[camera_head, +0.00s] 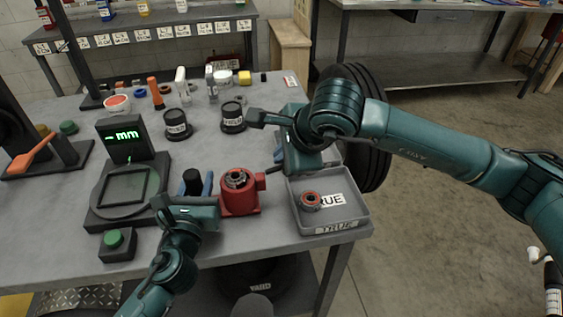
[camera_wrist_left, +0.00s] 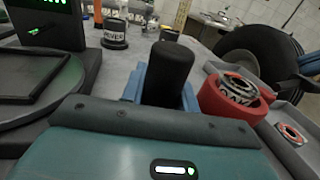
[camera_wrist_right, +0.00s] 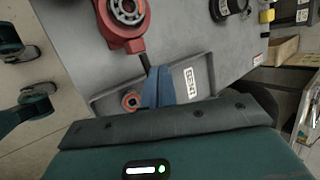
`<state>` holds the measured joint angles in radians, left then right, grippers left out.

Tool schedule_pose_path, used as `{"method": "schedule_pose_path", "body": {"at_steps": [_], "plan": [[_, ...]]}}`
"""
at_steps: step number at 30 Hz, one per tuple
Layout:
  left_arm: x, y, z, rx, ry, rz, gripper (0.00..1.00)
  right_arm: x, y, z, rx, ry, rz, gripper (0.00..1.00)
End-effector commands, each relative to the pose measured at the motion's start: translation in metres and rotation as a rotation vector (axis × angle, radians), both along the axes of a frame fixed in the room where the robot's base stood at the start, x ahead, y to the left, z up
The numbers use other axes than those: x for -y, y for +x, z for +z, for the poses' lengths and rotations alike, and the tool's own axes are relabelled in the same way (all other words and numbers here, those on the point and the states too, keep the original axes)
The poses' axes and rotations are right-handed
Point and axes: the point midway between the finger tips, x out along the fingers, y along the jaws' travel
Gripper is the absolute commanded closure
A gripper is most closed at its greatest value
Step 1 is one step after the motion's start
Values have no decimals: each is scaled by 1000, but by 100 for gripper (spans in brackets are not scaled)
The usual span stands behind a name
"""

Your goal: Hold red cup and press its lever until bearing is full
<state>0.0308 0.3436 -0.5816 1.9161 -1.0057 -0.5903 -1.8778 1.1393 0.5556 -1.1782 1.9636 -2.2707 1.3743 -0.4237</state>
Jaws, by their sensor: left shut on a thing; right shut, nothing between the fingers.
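The red cup (camera_head: 240,198) stands on the grey table, with a metal ring bearing (camera_head: 236,178) in its top. The cup also shows in the left wrist view (camera_wrist_left: 232,108) and the right wrist view (camera_wrist_right: 122,35). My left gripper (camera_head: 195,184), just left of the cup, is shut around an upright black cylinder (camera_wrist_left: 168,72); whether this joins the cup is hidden. My right gripper (camera_head: 279,158) is shut and empty to the cup's right, above the tray's edge. The cup's dark lever (camera_wrist_right: 144,63) points towards its blue fingertips (camera_wrist_right: 156,85); contact is unclear.
A grey tray (camera_head: 345,212) to the right holds another bearing with a red ring (camera_head: 311,200). A gauge with a green display (camera_head: 127,138) and a green button box (camera_head: 117,243) stand left. Black pots (camera_head: 233,118) and small containers stand behind.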

Motion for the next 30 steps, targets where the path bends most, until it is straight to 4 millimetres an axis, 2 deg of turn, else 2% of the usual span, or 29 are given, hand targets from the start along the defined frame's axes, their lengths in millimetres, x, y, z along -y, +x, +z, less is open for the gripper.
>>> {"method": "schedule_pose_path", "body": {"at_steps": [4, 14, 30], "plan": [[-2, 1, 0, -1, 3, 5, 100, -2, 0, 8, 4, 2, 1, 100], [-1, 0, 0, -1, 5, 2, 100, -4, 0, 11, 7, 6, 2, 100], [0, 0, -1, -1, 5, -1, 100, -17, -1, 56, 7, 7, 3, 100]]}}
